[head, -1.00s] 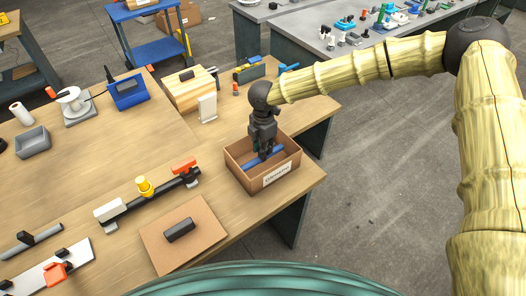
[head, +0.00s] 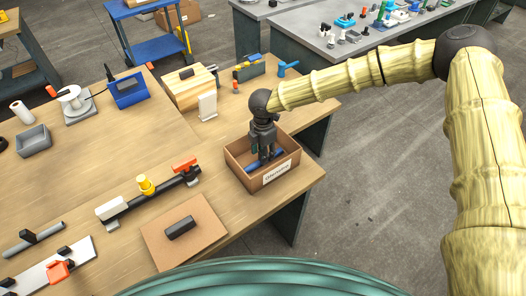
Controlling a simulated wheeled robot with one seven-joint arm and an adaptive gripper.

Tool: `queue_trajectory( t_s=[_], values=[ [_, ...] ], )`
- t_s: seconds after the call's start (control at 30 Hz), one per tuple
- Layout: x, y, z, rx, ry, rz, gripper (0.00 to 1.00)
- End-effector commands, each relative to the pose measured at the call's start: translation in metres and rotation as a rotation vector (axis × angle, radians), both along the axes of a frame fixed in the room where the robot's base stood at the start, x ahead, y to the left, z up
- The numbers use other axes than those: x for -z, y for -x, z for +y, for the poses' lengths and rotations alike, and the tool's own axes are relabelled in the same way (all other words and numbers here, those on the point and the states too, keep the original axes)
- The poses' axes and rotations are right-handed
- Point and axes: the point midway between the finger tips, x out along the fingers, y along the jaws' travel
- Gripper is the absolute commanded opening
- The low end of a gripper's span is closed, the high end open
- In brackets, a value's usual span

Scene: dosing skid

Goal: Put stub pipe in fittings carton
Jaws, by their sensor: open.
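The fittings carton (head: 235,172) is an open brown cardboard box with a white label, standing near the right edge of the workbench. A blue pipe piece, which looks like the stub pipe (head: 251,166), lies low inside it. My gripper (head: 266,159) points down into the carton, its fingers apart around or just above the blue pipe. The fingers and the carton's front wall hide part of the pipe. I cannot tell whether a finger still touches it.
A brown board with a dark block (head: 180,228) lies left of the carton. A black pipe run with a red valve handle (head: 184,165) is behind it. A wooden box (head: 190,88) and a blue tee-shaped part (head: 288,68) stand further back. Open bench lies left of the carton.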

Motion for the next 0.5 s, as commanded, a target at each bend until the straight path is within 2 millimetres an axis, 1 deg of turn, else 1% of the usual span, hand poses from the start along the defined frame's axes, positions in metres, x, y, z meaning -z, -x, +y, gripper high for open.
queue_trajectory(
  t_s=[0.17, 0.27, 0.37, 0.5],
  values=[
    [-0.004, 0.0, 0.0, 0.0, -0.001, -0.001, 0.43],
    [-0.012, -0.001, 0.0, 0.0, -0.002, -0.002, 0.43],
    [-0.024, -0.001, 0.0, 0.0, -0.001, -0.003, 0.43],
    [-0.047, -0.001, 0.0, 0.0, -0.002, -0.004, 0.43]
  ],
)
